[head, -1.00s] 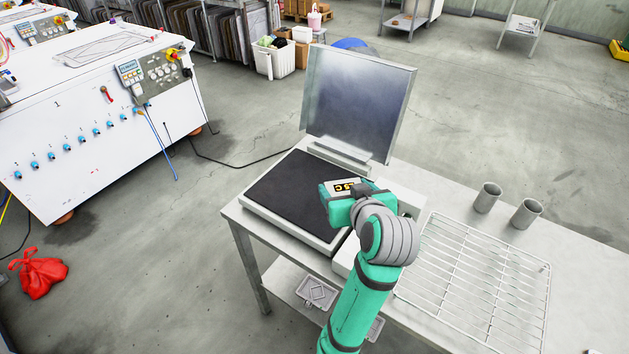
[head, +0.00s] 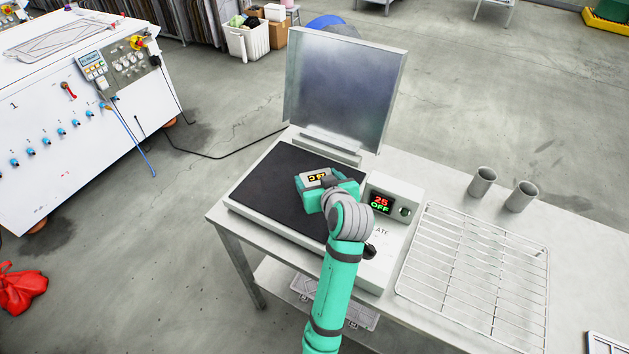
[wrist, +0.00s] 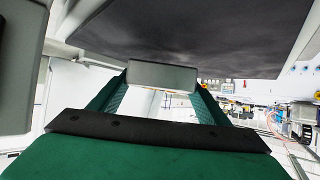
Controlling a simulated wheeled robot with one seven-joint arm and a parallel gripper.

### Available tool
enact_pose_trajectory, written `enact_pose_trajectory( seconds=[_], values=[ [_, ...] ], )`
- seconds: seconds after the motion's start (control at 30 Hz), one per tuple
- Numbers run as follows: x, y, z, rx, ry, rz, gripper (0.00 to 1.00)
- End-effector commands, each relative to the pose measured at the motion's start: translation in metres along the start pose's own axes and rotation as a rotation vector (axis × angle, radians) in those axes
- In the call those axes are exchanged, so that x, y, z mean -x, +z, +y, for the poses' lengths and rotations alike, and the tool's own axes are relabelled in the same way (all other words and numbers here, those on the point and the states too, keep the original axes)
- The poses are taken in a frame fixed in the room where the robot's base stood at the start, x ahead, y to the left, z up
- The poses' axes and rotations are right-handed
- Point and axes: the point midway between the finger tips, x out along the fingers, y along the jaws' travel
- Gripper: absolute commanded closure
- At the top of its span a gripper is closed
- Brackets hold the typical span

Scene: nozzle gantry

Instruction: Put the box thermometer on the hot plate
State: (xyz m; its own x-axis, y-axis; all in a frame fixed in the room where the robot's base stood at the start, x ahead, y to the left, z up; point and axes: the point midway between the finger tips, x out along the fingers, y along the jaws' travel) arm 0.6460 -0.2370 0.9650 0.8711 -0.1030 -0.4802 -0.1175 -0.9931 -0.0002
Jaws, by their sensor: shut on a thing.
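The box thermometer (head: 316,178) is a small light-grey box with a dark display and yellow characters. My gripper (head: 325,190) is shut on it, and the wrist view shows the box (wrist: 162,76) between the two green fingers. In the head view the box appears over the black top of the hot plate (head: 268,183). In the wrist view the black surface (wrist: 200,35) fills the upper part; I cannot tell whether the box touches it. The hot plate's control unit (head: 392,205) reads 25 and OFF, with a dark knob below.
An upright grey panel (head: 344,90) stands behind the plate. A wire rack (head: 475,262) and two grey cups (head: 482,182) (head: 521,197) are to the right on the table. A white machine (head: 70,110) stands at left, with a cable on the floor.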

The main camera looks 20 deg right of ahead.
Motion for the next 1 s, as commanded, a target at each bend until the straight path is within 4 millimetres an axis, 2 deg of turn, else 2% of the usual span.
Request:
enact_pose_trajectory(
  seconds=[0.13,0.57,0.6,0.67,1.0],
  values=[
    [-0.007,0.015,0.001,-0.001,0.001,-0.001,0.60],
    [-0.009,0.019,0.004,-0.003,0.006,0.001,0.60],
    [-0.009,0.020,0.004,-0.003,0.006,0.001,0.23],
    [-0.009,0.019,0.004,-0.003,0.006,0.001,0.11],
    [-0.008,0.017,0.003,-0.003,0.005,0.001,0.11]
  ],
)
